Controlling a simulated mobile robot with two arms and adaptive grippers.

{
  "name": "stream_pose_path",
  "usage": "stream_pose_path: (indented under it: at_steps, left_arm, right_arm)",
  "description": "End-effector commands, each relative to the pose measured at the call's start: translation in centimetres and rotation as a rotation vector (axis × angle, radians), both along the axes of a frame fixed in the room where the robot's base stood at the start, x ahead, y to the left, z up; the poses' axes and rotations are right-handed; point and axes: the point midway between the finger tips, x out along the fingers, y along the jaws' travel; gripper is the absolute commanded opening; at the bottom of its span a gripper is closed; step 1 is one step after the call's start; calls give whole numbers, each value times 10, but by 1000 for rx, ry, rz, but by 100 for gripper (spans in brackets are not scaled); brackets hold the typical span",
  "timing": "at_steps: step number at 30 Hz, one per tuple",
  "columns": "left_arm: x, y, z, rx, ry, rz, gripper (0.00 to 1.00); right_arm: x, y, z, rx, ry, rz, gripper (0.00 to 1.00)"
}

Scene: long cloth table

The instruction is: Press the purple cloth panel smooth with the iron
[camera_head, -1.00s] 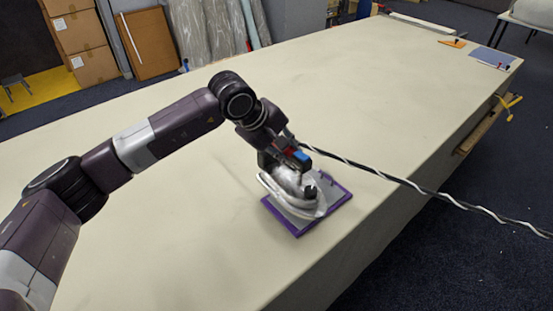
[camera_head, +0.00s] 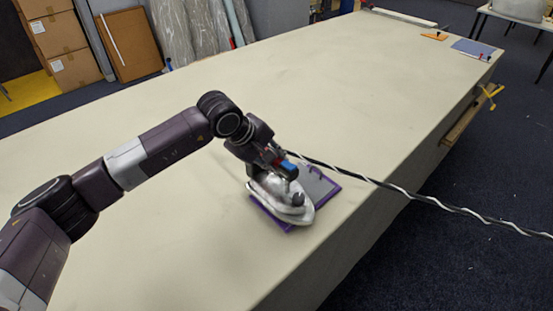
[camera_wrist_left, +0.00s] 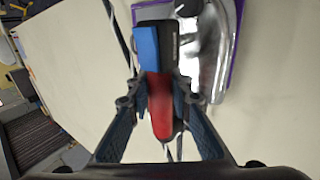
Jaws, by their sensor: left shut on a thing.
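The purple cloth panel (camera_head: 324,190) lies flat on the long table near its right edge, with a purple border and a greyish middle. The silver iron (camera_head: 290,208) sits over the near-left part of the panel and hides much of it. My left gripper (camera_head: 280,163) is shut on the iron's handle, which is black with red and blue parts (camera_wrist_left: 160,75) in the left wrist view. There the iron's shiny body (camera_wrist_left: 208,60) lies beside the handle, with the panel's purple edge (camera_wrist_left: 236,40) beyond it. My right gripper is in no view.
A black-and-white cord (camera_head: 400,190) runs from the iron to the right, past the table edge. The cream table (camera_head: 330,90) is mostly clear. An orange piece (camera_head: 434,36) and a blue-grey sheet (camera_head: 473,48) lie at its far end.

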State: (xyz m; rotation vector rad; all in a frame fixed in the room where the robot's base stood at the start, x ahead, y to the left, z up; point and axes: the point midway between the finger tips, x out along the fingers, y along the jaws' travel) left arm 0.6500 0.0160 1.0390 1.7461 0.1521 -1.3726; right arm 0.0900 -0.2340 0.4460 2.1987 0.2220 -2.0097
Motion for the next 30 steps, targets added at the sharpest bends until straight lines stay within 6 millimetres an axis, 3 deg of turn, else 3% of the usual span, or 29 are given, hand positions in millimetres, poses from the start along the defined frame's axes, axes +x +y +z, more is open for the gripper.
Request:
stream_pose_path:
  at_steps: [10, 30]
  left_arm:
    - [2, -2, 6, -8, -9, -1, 0]
    - [2, -2, -2, -8, -9, -1, 0]
  right_arm:
    - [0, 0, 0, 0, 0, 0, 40]
    - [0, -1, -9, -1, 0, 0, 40]
